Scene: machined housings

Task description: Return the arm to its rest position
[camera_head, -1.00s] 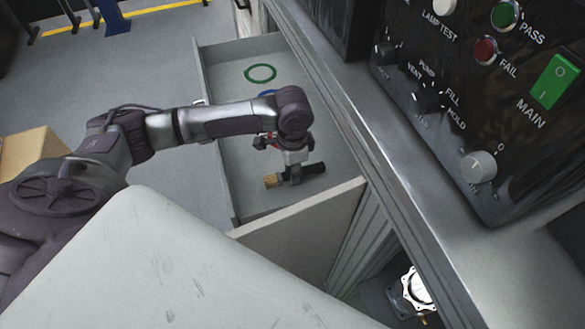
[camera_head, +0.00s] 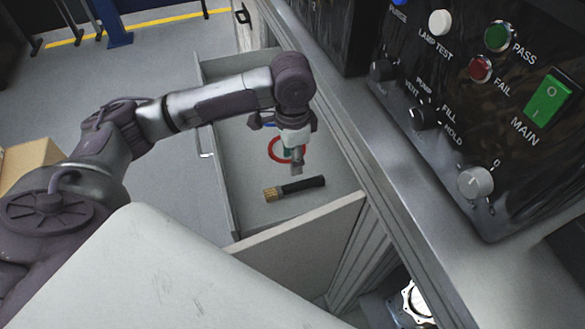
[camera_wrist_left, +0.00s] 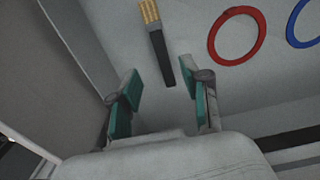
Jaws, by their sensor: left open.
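My left arm comes in from the left in the head view, and my left gripper (camera_head: 296,165) hangs over the open drawer (camera_head: 232,195). In the left wrist view the gripper (camera_wrist_left: 165,103) shows two teal-padded fingers spread apart with nothing between them. A black-handled brush-like tool with a brass-coloured end (camera_head: 294,188) lies on the drawer floor, apart from the fingers. The tool also shows in the left wrist view (camera_wrist_left: 160,52), beyond the fingertips. My right gripper is not in view.
A red ring (camera_head: 273,150) lies in the drawer behind the gripper; it also shows in the left wrist view (camera_wrist_left: 211,42), beside a blue ring (camera_wrist_left: 290,25). The bench edge and control panel (camera_head: 470,130) stand right of the arm. A cardboard box (camera_head: 28,160) is at left.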

